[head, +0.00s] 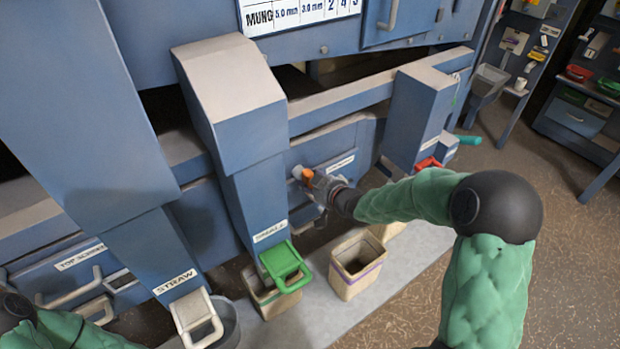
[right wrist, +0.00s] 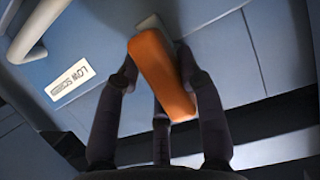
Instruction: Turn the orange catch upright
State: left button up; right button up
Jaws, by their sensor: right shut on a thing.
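The orange catch (head: 307,175) sits on the blue front panel of the machine, beside a small white label. In the right wrist view the orange catch (right wrist: 161,75) is a tilted bar, its upper end leaning left in the picture. My right gripper (head: 314,180) reaches the panel and is shut on the catch. In the right wrist view its dark fingers (right wrist: 158,85) stand on both sides of the bar. In the head view the gripper partly hides the catch. My left arm shows only at the lower left edge; its gripper is out of view.
A blue chute with a green flap (head: 284,265) stands left of the catch, above bins. A beige bin (head: 355,268) stands below my right forearm. Another chute (head: 420,112) is to the right. A pale handle (right wrist: 32,35) and label (right wrist: 72,80) are near the catch.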

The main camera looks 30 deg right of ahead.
dwell(0.5)
jog(key=o, duration=1.2)
jog(key=shift+c, duration=0.2)
jog(key=shift+s, duration=0.1)
jog(key=v, duration=1.2)
jog(key=shift+d+f, duration=0.1)
